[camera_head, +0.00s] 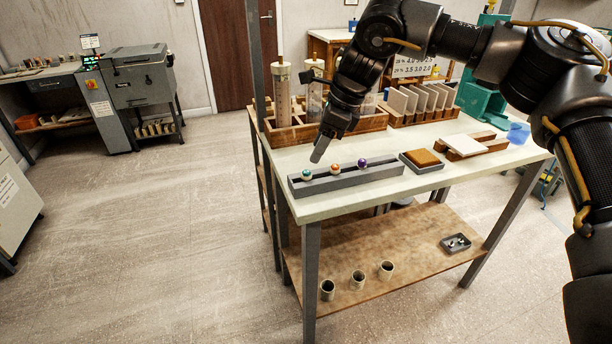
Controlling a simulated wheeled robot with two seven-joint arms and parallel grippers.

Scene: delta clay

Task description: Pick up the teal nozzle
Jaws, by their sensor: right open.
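The teal nozzle (306,175) stands at the left end of a dark grey rack (345,184) near the front edge of the table. An orange nozzle (335,169) and a purple nozzle (362,163) stand to its right in the same rack. My right gripper (318,155) points down above the rack, just above and slightly right of the teal nozzle, apart from it. It is open, with nothing seen between its fingers. My left gripper is not in view.
A wooden crate with clear cylinders (282,92) stands behind my right gripper. Right of the rack are a small tray with a brown block (422,158) and a white slab on wood (466,144). Several cups, one of them a metal cup (358,279), stand on the lower shelf (410,250).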

